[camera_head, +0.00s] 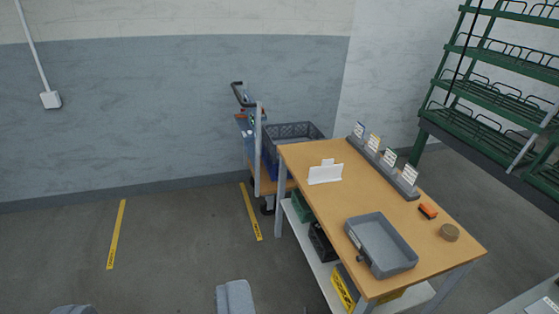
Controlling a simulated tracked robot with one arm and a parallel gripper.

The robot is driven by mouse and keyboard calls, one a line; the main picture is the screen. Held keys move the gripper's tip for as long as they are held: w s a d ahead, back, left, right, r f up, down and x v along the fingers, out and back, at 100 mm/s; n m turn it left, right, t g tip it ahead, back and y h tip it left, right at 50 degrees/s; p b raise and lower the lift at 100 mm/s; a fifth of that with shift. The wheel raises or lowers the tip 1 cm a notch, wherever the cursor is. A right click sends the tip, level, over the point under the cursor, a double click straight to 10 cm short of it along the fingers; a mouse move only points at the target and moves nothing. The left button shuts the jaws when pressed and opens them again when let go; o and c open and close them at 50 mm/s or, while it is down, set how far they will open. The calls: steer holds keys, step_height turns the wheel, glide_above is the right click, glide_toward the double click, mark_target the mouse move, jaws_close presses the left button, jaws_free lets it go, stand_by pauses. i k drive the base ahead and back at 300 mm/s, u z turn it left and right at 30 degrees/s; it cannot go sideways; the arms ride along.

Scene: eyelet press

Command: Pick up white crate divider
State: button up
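The white crate divider (325,174) stands on the wooden table top (365,200), near its far left side. It is a low white panel with a raised tab, and nothing touches it. Two grey finger parts of my gripper (154,304) show at the bottom edge, partly cut off by the frame. They are well apart, with only floor between them. My gripper is open and empty, to the left of the table and away from the divider.
A grey tray (380,245) sits on the table's near end. A grey card holder (383,168) lines the back right edge, with an orange-black item (428,211) and a round brown item (449,232). A cart with a crate (292,131) stands behind. Floor left is clear.

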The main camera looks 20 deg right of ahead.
mark_target(327, 172)
steer(key=u, duration=0.2)
steer(key=i, duration=2.55)
steer(key=z, duration=0.65)
steer(key=i, duration=0.45)
steer(key=z, duration=0.2)
